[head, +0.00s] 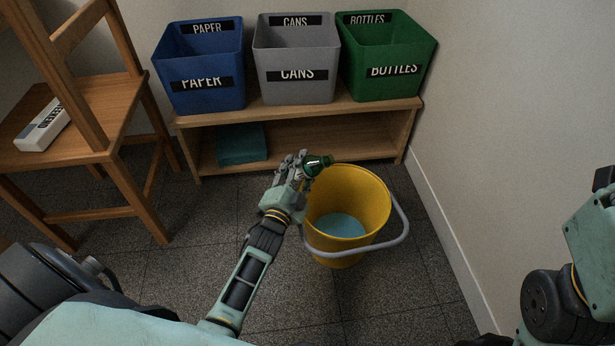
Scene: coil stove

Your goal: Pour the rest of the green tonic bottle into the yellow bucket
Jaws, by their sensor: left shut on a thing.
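The yellow bucket (375,200) stands on the dark tiled floor, with light blue liquid (340,225) in its bottom and a grey handle hanging down at its front. My left gripper (302,167) is shut on the green bottle (318,164) at the bucket's back left rim. The bottle looks tilted, with one end pointing right over the bucket; most of it is hidden by the fingers. I cannot see any stream coming from it. Of my right arm, only links show at the right edge; its fingertips are not visible.
A low wooden shelf (300,112) behind the bucket bears a blue PAPER bin (205,95), a grey CANS bin (297,92) and a green BOTTLES bin (392,85). A wall is close on the right.

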